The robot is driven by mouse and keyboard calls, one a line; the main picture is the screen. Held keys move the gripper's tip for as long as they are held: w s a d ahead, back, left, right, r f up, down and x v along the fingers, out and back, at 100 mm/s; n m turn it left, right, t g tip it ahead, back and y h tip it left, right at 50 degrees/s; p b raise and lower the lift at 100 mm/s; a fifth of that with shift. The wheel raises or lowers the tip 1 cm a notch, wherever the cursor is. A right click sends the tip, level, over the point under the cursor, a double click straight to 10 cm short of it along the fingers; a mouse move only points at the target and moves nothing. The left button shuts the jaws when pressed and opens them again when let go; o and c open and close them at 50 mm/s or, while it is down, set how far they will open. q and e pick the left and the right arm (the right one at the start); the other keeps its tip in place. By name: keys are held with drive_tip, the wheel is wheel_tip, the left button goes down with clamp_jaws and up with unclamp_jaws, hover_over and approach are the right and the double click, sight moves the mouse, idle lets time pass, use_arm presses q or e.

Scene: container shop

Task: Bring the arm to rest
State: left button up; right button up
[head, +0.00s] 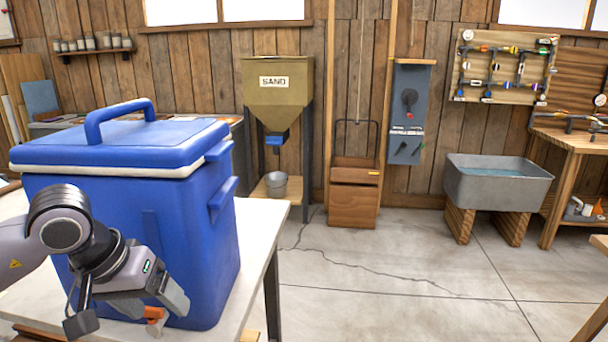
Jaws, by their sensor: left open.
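My left gripper (127,318) is at the lower left, in front of the blue cooler (150,235). Its jaws are open, with one finger at the left and one at the right. A small orange piece (154,314) shows by the right finger, low in front of the cooler; I cannot tell whether it touches the finger. The cooler's lid is closed, with its handle up. My right gripper is not in view.
The cooler stands on a white table (258,222), whose right edge is bare. A sand hopper (277,100) with a bucket (276,185) below, a wooden cart (354,190) and a water trough (497,182) line the back. The concrete floor between is clear.

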use_arm(q)
drive_tip(key=s+d+r+n+g+h+p, duration=0.15)
drive_tip(key=s+d+n+h, duration=0.25)
drive_tip(key=d+n+h, duration=0.45)
drive_tip(key=s+d+r+n+g+h+p, duration=0.1)
drive_tip(key=s+d+n+g+h, duration=0.15)
drive_tip(key=d+n+h, duration=0.6)
drive_tip(key=w+a+f+m+t+y+p, duration=0.2)
drive_tip(key=a+f+m+t+y, duration=0.5)
drive_tip(key=m, duration=1)
drive_tip(key=w+f+m+t+y+p, duration=0.1)
drive_tip(key=w+f+m+t+y, duration=0.3)
drive_tip(key=m+t, duration=1.05)
drive_tip(key=s+a+f+n+g+y, duration=0.2)
drive_tip(key=s+f+n+g+y, duration=0.1)
drive_tip(key=s+f+n+g, duration=0.2)
drive_tip(key=s+a+f+n+g+y+p, duration=0.1)
drive_tip(key=s+a+f+n+g+y, duration=0.2)
drive_tip(key=s+f, duration=0.7)
drive_tip(key=n+g, duration=0.2)
drive_tip(key=n, duration=0.2)
drive_tip(key=shift+a+f+g, duration=0.15)
drive_tip(key=shift+g, duration=0.2)
